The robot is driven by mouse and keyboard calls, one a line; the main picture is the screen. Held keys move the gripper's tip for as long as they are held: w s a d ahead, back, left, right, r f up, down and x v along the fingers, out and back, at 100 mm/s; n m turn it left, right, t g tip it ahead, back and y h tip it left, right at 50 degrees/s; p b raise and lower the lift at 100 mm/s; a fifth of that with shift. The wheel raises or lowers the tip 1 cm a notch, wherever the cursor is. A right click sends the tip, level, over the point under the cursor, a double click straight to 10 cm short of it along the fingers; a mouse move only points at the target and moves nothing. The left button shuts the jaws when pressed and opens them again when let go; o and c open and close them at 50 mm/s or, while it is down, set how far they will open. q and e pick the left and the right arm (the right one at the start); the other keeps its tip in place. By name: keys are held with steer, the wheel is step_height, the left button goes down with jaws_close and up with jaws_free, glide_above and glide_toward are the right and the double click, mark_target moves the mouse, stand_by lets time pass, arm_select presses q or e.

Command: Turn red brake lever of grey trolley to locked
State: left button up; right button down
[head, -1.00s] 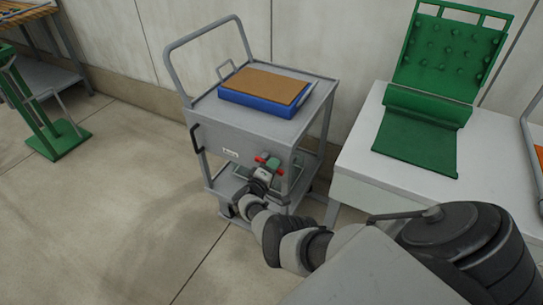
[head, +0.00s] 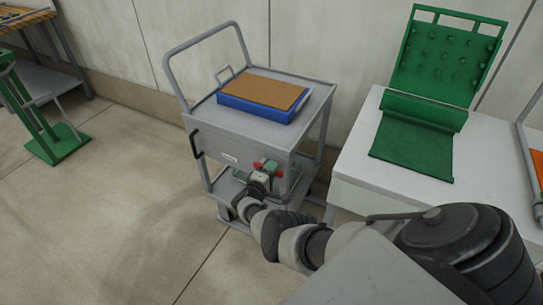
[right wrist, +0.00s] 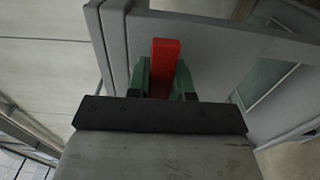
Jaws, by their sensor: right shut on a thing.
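The grey trolley (head: 240,140) stands against the wall in the middle of the head view. Its red brake lever (head: 279,174) is at the right part of its near side, partly hidden by my right gripper (head: 268,167). In the right wrist view the red lever (right wrist: 165,62) stands out between the green fingers of my right gripper (right wrist: 166,84), which is shut on it. My left gripper is not in view. I cannot tell the lever's locked mark from these frames.
A blue tray with a brown top (head: 262,98) lies on the trolley. A white table (head: 350,165) with a green roll-like stand (head: 415,140) is close on the right. A green stand (head: 58,146) is at the far left.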

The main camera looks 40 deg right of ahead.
steer(key=c, duration=1)
jaws_free()
steer(key=p+v, duration=0.3)
steer(key=v, duration=0.8)
steer(key=shift+d+f, duration=0.1)
